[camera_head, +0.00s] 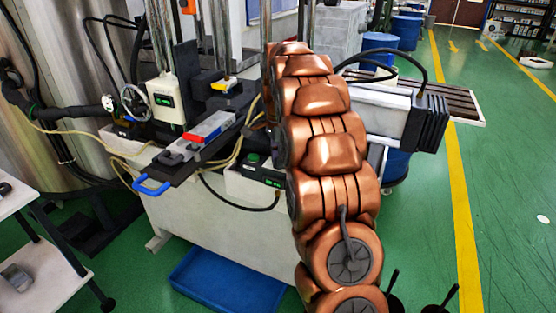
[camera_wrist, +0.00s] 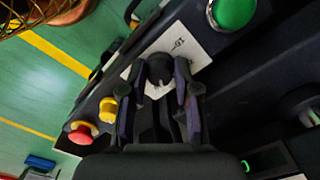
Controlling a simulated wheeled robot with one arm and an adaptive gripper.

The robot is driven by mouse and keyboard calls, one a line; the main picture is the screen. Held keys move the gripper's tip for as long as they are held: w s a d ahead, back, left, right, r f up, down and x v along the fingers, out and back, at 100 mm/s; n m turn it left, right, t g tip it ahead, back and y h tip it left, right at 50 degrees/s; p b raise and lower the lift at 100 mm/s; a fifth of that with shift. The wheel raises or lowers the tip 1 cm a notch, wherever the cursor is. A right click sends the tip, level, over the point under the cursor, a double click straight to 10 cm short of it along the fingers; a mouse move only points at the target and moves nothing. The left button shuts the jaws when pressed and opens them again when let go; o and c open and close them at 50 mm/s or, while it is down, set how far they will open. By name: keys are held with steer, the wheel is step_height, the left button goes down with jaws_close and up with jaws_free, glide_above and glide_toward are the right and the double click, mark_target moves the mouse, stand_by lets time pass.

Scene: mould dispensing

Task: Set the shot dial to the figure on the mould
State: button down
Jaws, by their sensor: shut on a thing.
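The shot dial (camera_wrist: 160,66) is a dark round knob on a white scale plate (camera_wrist: 194,52) in the wrist view. A mark like "10" shows on the plate; the rest of the scale is partly hidden by my fingers. My gripper (camera_wrist: 161,82) is shut on the dial, one finger on each side. In the head view my copper arm hides the gripper and dial. What looks like the mould (camera_head: 207,128), a grey block with red and blue parts, lies on the dark slide with a blue handle (camera_head: 152,187). No figure on it is readable.
A green button (camera_wrist: 234,12), a yellow knob (camera_wrist: 108,109) and a red stop button (camera_wrist: 80,133) sit near the dial. Small lit displays (camera_head: 164,100) are on the machine. A blue tray (camera_head: 225,282) lies on the floor below. Green floor is open at right.

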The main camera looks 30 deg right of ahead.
steer(key=shift+f+m, duration=0.1)
steer(key=shift+m, duration=1.4)
steer(key=shift+s, duration=0.1)
steer(key=c, duration=0.8)
jaws_free()
steer(key=shift+r, duration=6.05)
